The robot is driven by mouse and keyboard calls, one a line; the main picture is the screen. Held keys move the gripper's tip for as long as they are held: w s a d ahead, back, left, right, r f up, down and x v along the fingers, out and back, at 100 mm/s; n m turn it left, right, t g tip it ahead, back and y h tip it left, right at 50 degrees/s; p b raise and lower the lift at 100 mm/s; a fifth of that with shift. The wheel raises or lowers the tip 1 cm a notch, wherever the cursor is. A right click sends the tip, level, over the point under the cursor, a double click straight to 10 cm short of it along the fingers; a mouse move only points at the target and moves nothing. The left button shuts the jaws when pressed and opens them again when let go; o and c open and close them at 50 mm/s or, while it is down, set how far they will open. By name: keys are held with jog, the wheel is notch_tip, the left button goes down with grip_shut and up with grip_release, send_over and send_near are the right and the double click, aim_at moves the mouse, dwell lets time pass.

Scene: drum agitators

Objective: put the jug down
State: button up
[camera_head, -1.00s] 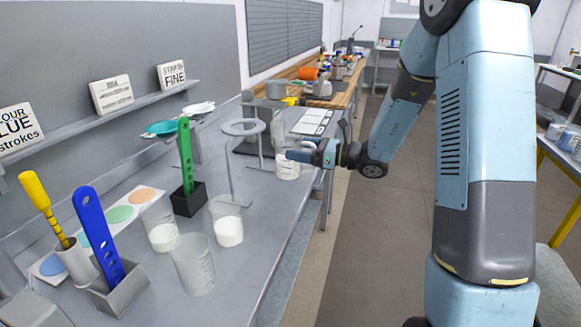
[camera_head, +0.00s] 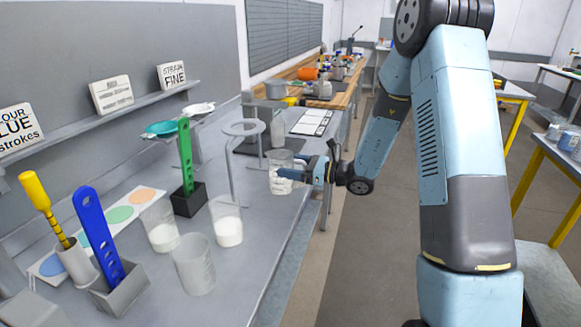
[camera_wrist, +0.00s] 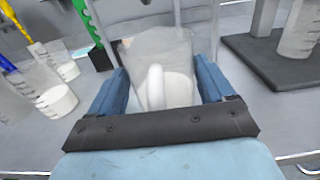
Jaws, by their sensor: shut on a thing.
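A clear jug (camera_head: 279,183) with white contents is at the bench's right edge in the head view, upright. My gripper (camera_head: 298,174) reaches it from the right and is shut on it. In the wrist view the jug (camera_wrist: 168,55) stands between the two blue fingers of my gripper (camera_wrist: 164,88), its handle turned toward the camera. The grey bench top (camera_head: 262,215) is beneath it. I cannot tell whether the jug's base touches the bench.
Two jugs with white contents (camera_head: 228,230) (camera_head: 162,234) and an empty one (camera_head: 194,270) stand nearer on the bench. A grey ring stand (camera_head: 233,165) is just left of the held jug. A green strip in a black block (camera_head: 188,200) stands farther left.

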jog(key=o, duration=1.3)
jog(key=shift+f, duration=0.1)
jog(key=shift+c, duration=0.2)
